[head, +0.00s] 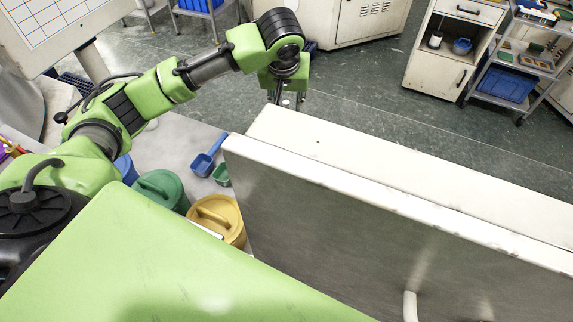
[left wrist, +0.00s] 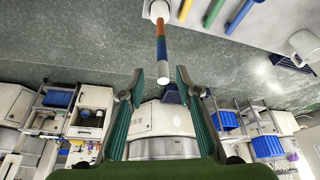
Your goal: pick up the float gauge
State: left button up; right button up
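In the left wrist view, a rod with a white head and orange, blue and white bands (left wrist: 162,47), which I take to be the float gauge, reaches down from the table edge. Its white end lies between the fingertips of my left gripper (left wrist: 160,88). The green fingers are apart, with a gap on both sides of the rod. In the head view my left gripper (head: 287,98) points down beyond the corner of a pale panel. A small white spot shows by its fingers, and I cannot tell whether it is the gauge. My right gripper is in neither view.
The large pale panel (head: 400,240) hides much of the area below and right of my left gripper. Green (head: 160,187) and yellow (head: 217,217) lidded containers and a blue scoop (head: 208,158) stand on the grey table. A shelf cart (head: 505,84) stands far right.

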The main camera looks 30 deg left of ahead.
pick_arm(q)
jog(key=shift+x, duration=0.8)
jog(key=shift+w+f+p, duration=0.25)
jog(key=shift+f+p, duration=0.05)
jog(key=shift+p, duration=0.2)
jog(key=x, duration=0.1)
jog(key=p+x, duration=0.1)
jog(key=x, duration=0.1)
jog(key=p+x, duration=0.1)
jog(key=shift+s+a+f, duration=0.2)
jog(key=shift+s+f, duration=0.1)
grip_shut()
jog(key=shift+r, duration=0.1)
